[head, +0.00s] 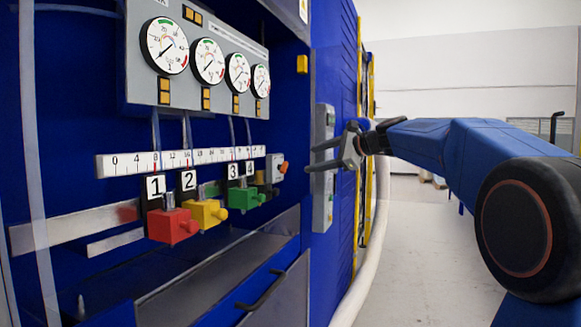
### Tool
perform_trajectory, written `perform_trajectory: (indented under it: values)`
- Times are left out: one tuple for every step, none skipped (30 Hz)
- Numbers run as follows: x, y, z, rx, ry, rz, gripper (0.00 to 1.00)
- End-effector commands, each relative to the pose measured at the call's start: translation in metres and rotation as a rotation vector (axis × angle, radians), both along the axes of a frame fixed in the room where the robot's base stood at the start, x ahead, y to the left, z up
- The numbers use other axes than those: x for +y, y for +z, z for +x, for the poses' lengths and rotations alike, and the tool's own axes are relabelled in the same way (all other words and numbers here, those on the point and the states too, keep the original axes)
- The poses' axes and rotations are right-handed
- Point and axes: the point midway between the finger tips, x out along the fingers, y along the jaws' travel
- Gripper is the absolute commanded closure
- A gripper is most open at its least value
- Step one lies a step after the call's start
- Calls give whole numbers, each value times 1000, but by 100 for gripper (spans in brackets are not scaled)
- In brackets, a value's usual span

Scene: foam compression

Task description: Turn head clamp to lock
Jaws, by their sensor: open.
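A row of numbered coloured clamp blocks sits on a rail in the blue machine: a red block (173,226) under number 1, a yellow block (204,214) under number 2 and a green block (246,198) under number 3. A darker block behind the green one is partly hidden. Each of the three front blocks has a rounded knob. I cannot tell which part is the head clamp. My gripper (311,157) is open and empty, pointing left, in front of a grey panel (323,200) on the machine's edge, to the right of the blocks and apart from them.
A ruler scale (125,165) runs above the blocks. Gauges on a grey panel (195,62) hang over it. A drawer with a black handle (262,291) is below. A white hose (363,275) runs down the machine's side. The floor (418,250) at right is open.

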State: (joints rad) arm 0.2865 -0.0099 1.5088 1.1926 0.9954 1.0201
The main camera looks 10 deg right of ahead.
Motion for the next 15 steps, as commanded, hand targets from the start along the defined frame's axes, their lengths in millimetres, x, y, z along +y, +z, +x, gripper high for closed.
perform_trajectory:
  values:
    - [6, -4, 8, 3, 4, 1, 42]
    - [10, -5, 12, 3, 4, 1, 42]
    - [14, -7, 17, 2, 2, 0, 42]
    - [17, -8, 21, 1, 3, 0, 42]
    - [20, -10, 25, 2, 4, 0, 42]
    - [24, -12, 30, 1, 3, 0, 42]
    - [27, -13, 35, 2, 3, 0, 42]
    - [30, -14, 38, 1, 3, 0, 42]
    - [35, -16, 43, 1, 3, 0, 42]
    - [38, -17, 48, 1, 3, 0, 42]
    - [40, -19, 52, 1, 2, 0, 42]
    - [44, -21, 57, 2, 2, 0, 42]
    - [47, -23, 60, 2, 2, 0, 42]
    - [50, -24, 63, 2, 3, 0, 42]
    - [53, -25, 67, 1, 2, 0, 42]
